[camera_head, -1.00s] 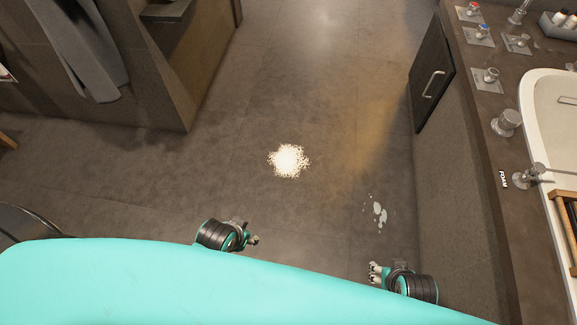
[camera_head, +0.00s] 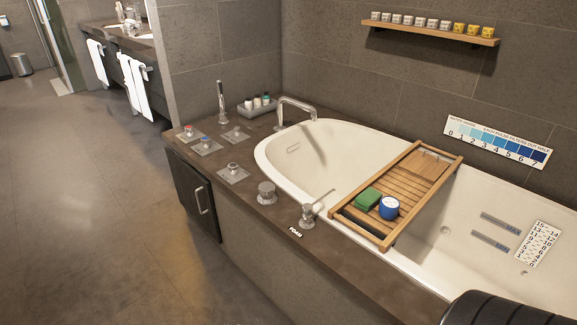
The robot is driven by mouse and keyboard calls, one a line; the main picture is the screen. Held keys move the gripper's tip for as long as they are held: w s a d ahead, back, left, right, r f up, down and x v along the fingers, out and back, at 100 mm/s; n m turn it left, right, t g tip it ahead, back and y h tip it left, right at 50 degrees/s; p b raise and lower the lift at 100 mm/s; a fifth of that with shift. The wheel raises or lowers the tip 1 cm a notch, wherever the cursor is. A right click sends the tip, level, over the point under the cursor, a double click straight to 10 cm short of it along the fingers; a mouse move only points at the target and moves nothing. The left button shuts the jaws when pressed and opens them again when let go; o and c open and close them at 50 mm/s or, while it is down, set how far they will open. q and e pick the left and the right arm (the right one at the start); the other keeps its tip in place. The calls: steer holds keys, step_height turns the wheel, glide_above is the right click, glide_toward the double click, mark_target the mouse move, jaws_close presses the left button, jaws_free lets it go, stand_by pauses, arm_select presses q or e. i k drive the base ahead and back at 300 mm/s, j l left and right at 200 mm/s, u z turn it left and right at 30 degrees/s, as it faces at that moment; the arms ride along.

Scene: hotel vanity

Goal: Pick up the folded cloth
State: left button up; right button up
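A small green block (camera_head: 367,199) lies on the wooden bath tray (camera_head: 428,166), which spans the white bathtub (camera_head: 481,192). It may be the folded cloth, but I cannot tell if it is cloth or a sponge. A blue and white round jar (camera_head: 389,207) stands close to its right. White towels hang at the vanity in the far left, one of them (camera_head: 134,84) over its front. Neither of my grippers is in view.
Several taps and knobs, one of them a round knob (camera_head: 267,193), stand on the dark tub surround (camera_head: 232,197), with a tray of small bottles (camera_head: 257,104). A wooden shelf (camera_head: 432,31) holds several cups. A cabinet door (camera_head: 193,193) stands at the tub's side. Floor (camera_head: 90,220) on the left is clear.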

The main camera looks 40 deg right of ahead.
mark_target(370, 197)
steer(key=z, duration=1.75)
